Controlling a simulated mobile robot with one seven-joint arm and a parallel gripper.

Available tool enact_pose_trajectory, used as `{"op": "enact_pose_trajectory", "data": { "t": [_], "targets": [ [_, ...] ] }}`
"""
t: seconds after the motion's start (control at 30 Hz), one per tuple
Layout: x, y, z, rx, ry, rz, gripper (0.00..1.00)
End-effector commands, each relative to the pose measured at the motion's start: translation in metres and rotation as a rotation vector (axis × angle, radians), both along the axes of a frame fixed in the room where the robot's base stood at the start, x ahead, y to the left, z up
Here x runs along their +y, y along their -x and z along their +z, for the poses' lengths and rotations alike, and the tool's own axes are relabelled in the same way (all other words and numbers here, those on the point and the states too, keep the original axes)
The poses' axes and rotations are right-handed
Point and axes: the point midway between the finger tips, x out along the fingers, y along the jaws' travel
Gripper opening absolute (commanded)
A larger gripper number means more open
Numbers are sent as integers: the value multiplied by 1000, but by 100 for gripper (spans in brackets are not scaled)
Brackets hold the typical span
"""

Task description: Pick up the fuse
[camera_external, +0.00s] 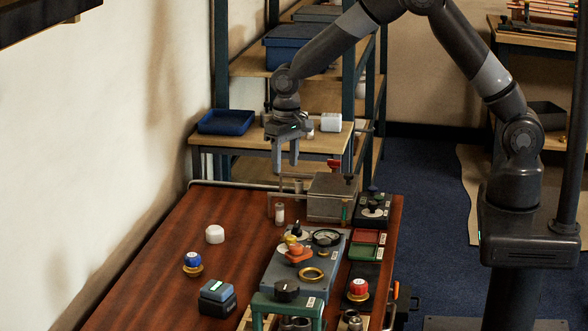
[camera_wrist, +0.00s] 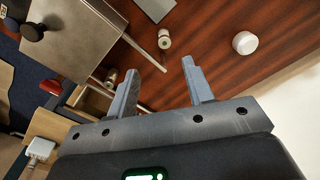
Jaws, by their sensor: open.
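A small pale cylinder with a metallic-looking end, apparently the fuse (camera_external: 279,212), stands on the brown wooden table beside the metal box. It also shows in the wrist view (camera_wrist: 164,40), beyond my fingertips and between their lines. My gripper (camera_external: 285,170) points down above the table's far end, with its fingers apart and empty. In the wrist view my gripper (camera_wrist: 161,67) has clear space between its two fingers. A similar small cylinder (camera_wrist: 110,76) shows left of the fingers by a wooden tray; I cannot tell whether it is another fuse.
A metal box (camera_external: 331,197) stands right of the fuse, and a thin metal bar (camera_wrist: 146,54) runs close by it. A white dome (camera_external: 214,234) sits to the left. A grey panel with knobs (camera_external: 280,276) lies nearer. The table's left side is mostly clear.

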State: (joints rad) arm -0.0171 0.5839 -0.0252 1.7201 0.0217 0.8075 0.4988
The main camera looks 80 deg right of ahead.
Motion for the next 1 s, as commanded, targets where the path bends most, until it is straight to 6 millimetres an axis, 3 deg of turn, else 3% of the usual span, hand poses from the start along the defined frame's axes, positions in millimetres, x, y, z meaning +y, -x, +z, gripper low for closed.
{"op": "enact_pose_trajectory", "data": {
  "t": [0.1,0.37,0.6,0.83,1.0],
  "targets": [
    [0,-9,-25,22,0,-22,47],
    [0,-13,-48,32,1,-35,47],
    [0,-13,-85,33,1,-35,47],
    [0,-14,-102,32,0,-34,47],
    [1,-15,-128,34,2,-34,47]
  ]
}}
